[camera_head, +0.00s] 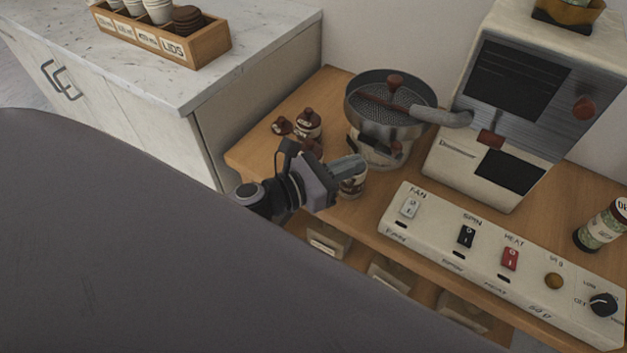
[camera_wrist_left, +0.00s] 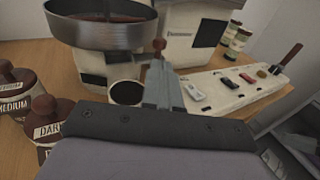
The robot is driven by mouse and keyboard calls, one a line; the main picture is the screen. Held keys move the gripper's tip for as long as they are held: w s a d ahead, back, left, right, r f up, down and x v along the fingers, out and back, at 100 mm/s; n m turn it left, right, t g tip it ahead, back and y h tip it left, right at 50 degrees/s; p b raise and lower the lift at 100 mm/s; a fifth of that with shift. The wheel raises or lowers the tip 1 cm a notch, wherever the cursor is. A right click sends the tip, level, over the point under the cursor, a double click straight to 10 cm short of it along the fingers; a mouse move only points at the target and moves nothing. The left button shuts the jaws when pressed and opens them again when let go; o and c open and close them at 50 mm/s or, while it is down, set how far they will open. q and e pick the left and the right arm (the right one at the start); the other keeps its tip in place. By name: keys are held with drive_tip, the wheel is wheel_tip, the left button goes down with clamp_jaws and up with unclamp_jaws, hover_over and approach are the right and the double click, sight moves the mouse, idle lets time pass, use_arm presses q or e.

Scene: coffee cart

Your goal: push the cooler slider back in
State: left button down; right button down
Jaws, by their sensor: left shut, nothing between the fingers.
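The cooler (camera_head: 372,140) is a round metal pan on a cream body, standing on the wooden cart top. Its pan also shows at the upper left of the left wrist view (camera_wrist_left: 95,36). A small red-brown knob, which looks like the slider's handle (camera_head: 397,149), sticks out at the cooler's front. In the left wrist view the knob (camera_wrist_left: 158,45) is just beyond my fingertips; I cannot tell whether they touch. My left gripper (camera_head: 362,163) is shut and empty, in front of the cooler, pointing right. It also shows in the left wrist view (camera_wrist_left: 164,80). My right gripper is not in view.
A cup (camera_head: 352,187) stands beneath my left fingers, with its dark mouth (camera_wrist_left: 126,92) close to them. Jars with brown lids (camera_head: 308,122) stand left of the cooler. A switch panel (camera_head: 440,235) lies along the front right; the roaster (camera_head: 455,160) stands behind it.

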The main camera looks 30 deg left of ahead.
use_arm(q)
drive_tip(key=b+v, duration=0.1)
drive_tip(key=v, duration=0.5)
drive_tip(key=shift+s+a+b, duration=0.2)
drive_tip(key=shift+s+b, duration=0.1)
drive_tip(key=shift+s, duration=0.05)
drive_tip(key=s+f+m+g+y+p, duration=0.1)
drive_tip(key=s+f+m, duration=0.4)
drive_tip(key=m, duration=1.1)
drive_tip(key=s+f+m+g+y+p, duration=0.1)
drive_tip(key=s+f+m+g+y, duration=0.2)
drive_tip(key=f+m, duration=0.8)
drive_tip(key=s+m+y, duration=0.2)
drive_tip(key=m, duration=0.3)
drive_tip(key=shift+g+p, duration=0.3)
drive_tip(key=shift+p, duration=0.1)
